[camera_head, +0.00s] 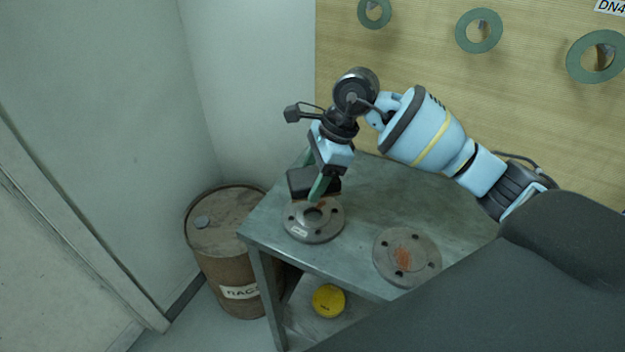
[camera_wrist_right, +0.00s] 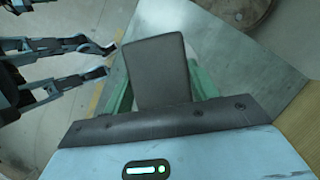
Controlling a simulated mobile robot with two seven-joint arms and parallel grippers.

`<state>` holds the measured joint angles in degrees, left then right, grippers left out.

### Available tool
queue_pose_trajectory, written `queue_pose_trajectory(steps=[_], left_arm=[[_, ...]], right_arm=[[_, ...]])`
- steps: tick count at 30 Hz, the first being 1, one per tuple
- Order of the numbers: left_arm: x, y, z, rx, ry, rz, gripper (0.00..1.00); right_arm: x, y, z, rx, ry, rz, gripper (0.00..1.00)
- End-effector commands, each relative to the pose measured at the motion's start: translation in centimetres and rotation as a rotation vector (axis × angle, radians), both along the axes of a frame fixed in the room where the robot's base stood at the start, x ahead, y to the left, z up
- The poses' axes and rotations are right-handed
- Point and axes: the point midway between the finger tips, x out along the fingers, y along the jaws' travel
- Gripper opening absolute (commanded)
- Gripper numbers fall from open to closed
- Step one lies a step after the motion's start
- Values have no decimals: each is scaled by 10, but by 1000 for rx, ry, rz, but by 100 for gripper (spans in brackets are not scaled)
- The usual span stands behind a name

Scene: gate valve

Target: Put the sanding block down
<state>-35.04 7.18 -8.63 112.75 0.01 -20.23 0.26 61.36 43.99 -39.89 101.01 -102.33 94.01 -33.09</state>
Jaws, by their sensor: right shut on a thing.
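The sanding block (camera_head: 303,182) is a dark, flat-faced block held between the green fingers of my right gripper (camera_head: 318,184). In the right wrist view the block (camera_wrist_right: 158,70) fills the middle, with a green finger on each side. In the head view it shows just behind a grey flange (camera_head: 300,232) near the left end of the workbench (camera_head: 365,195). I cannot tell whether the block touches the bench or the flange. My left gripper (camera_wrist_right: 110,60) shows only in the right wrist view, at the left, with its dark fingers apart and nothing between them.
A second flange (camera_head: 425,265) with a rusty patch lies on the bench to the right. A rusty drum (camera_head: 222,270) stands left of the bench. A yellow round thing (camera_head: 328,300) sits on the lower shelf. Green rings (camera_head: 479,47) hang on the wooden board. The bench's back middle is bare.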

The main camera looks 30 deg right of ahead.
Motion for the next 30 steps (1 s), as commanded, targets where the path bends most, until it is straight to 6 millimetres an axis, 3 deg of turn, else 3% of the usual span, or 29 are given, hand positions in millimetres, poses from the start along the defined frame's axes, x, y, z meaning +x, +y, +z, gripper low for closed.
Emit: queue_pose_trajectory(steps=[13,17,23,30], left_arm=[[-5,1,-4,3,13,-1,28],[-4,0,-3,-1,9,3,28],[-1,-2,0,-8,3,9,28],[-1,-3,0,-8,2,10,28]], right_arm=[[0,0,-1,0,1,7,40],[-5,5,-3,-1,2,94,40],[-24,20,-10,-2,2,456,40],[-57,31,-21,-3,5,1018,40]])
